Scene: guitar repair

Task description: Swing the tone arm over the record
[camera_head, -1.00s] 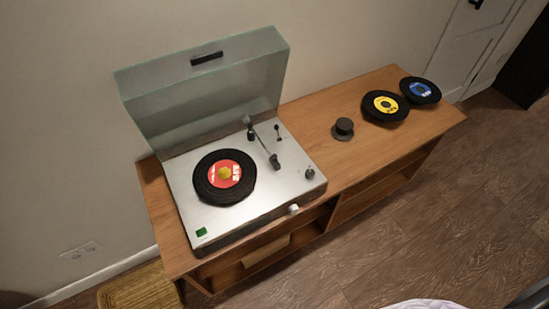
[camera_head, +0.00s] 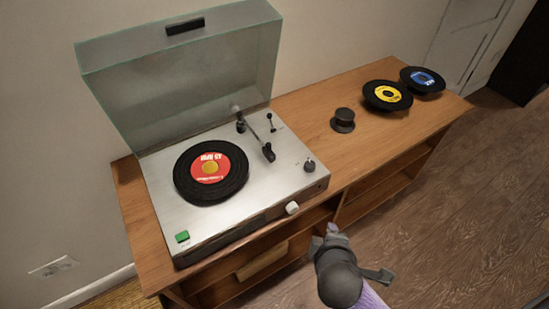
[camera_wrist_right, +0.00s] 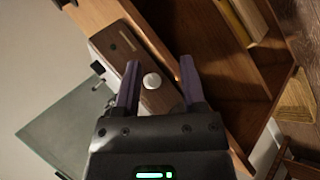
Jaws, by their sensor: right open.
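The turntable (camera_head: 215,222) stands on a wooden sideboard with its clear lid (camera_head: 190,75) raised. A black record with a red label (camera_head: 211,167) lies on its platter. The tone arm (camera_head: 257,140) is to the right of the record, apart from it, its head (camera_head: 268,153) over the silver deck. My right gripper shows in the right wrist view (camera_wrist_right: 157,82), open and empty, with a white knob (camera_wrist_right: 152,81) seen between its fingers. In the head view my right arm (camera_head: 338,270) is in front of the sideboard, below the turntable. My left gripper is out of view.
A green button (camera_head: 182,237), a white front knob (camera_head: 292,208) and a dark knob (camera_head: 309,165) are on the turntable. A black puck-like item (camera_head: 343,120) and yellow-label (camera_head: 388,95) and blue-label (camera_head: 423,80) records sit on the sideboard (camera_head: 310,105) to the right.

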